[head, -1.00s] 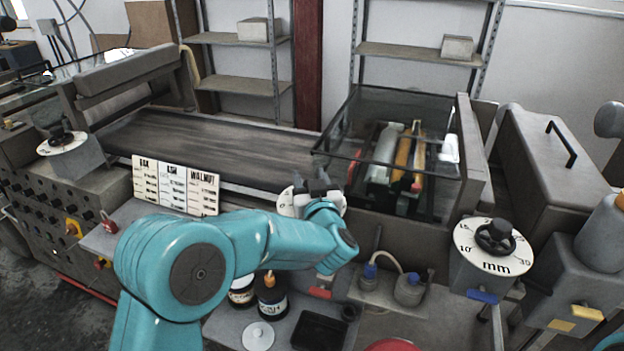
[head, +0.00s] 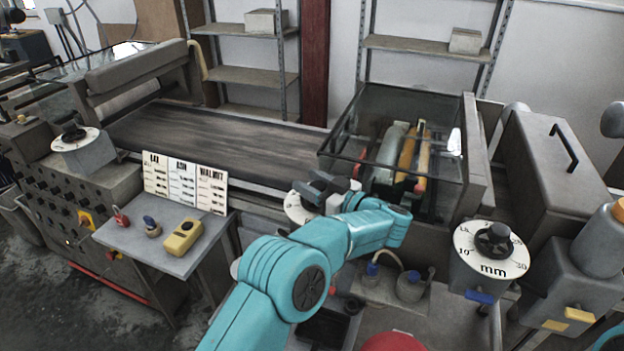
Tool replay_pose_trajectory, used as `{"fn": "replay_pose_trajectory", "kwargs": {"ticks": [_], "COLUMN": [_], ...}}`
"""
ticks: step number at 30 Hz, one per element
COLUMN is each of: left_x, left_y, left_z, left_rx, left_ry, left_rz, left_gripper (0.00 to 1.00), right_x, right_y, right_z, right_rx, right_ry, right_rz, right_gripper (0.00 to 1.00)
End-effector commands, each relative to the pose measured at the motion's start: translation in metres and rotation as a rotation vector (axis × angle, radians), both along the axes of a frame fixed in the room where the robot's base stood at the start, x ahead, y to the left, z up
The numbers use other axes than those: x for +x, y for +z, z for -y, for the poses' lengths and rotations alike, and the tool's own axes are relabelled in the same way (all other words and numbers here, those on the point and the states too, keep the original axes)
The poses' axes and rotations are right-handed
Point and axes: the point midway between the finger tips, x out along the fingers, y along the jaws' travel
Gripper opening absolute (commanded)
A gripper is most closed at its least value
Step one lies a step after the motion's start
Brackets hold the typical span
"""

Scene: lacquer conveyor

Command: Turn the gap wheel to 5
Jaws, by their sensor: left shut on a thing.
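A round white dial (head: 298,207) with a wheel sits on the front of the machine, in the middle of the head view. My left gripper (head: 322,190) is at this dial, shut on its wheel. The gripper and wrist hide the wheel and most of the dial face, so I cannot read its setting or confirm its label. A second white dial (head: 466,256) marked "mm", with a dark wheel (head: 495,238) on top, stands to the right. Nothing is gripping that one. My right gripper is not in view.
A glass-sided box (head: 350,115) with rollers stands just behind my left gripper. A belt (head: 215,140) runs left of it. A card board (head: 185,182) and a small table with a yellow device (head: 184,237) are at the left. A third dial (head: 68,143) is farther left.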

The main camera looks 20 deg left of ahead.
Motion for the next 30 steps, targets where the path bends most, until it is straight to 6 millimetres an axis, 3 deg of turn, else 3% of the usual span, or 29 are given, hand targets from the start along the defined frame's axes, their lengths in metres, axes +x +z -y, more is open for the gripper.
{"fn": "replay_pose_trajectory", "kwargs": {"ticks": [17,18,19,30], "left_x": [-0.0002,-0.0001,-0.0002,0.0000], "left_y": [0.0019,0.0019,0.0018,0.0008], "left_z": [-0.0004,-0.0005,-0.0004,-0.0010], "left_rx": [0.002,0.002,0.002,0.002], "left_ry": [0.027,0.027,0.027,0.026], "left_rz": [0.004,0.004,0.004,0.002], "left_gripper": [0.18,0.61,0.69,0.69], "right_x": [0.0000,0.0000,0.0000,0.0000], "right_y": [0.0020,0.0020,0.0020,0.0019], "right_z": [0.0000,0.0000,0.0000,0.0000], "right_rx": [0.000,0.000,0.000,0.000], "right_ry": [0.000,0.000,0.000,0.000], "right_rz": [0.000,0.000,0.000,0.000], "right_gripper": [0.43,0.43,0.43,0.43]}}
